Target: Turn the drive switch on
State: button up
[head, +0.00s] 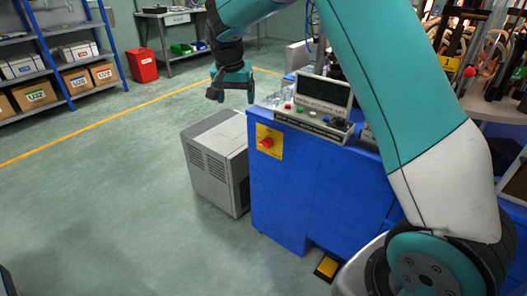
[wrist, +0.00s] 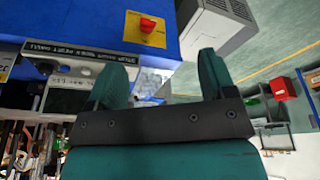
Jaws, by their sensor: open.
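A blue machine cabinet (head: 290,185) carries a yellow plate (head: 277,151) with a red knob (head: 266,142) on its front. The knob also shows in the wrist view (wrist: 147,25), upside down. A control panel (head: 313,119) with small coloured buttons and a dark screen (head: 323,91) stands on the cabinet top. I cannot tell which control is the drive switch; the labels are too small to read. My gripper (head: 231,92) is open and empty, in the air to the left of the panel and above the knob. Its two teal fingers show apart in the wrist view (wrist: 166,72).
A grey box unit (head: 213,163) stands on the floor left of the cabinet. A yellow-topped pedal (head: 327,267) lies at the cabinet's foot. Shelves (head: 60,50), a red bin (head: 142,65) and a bench (head: 172,18) are at the back. The green floor at left is clear.

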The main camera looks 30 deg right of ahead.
jog(key=w+d+f+m+h+b, duration=0.2)
jog(key=w+d+f+m, duration=0.4)
jog(key=d+f, duration=0.25)
send_near(265, 144)
jog(key=shift+g, duration=0.3)
jog(key=x, duration=0.8)
jog(key=shift+w+f, duration=0.15)
jog(key=shift+w, duration=0.2)
jog(key=c, duration=0.9)
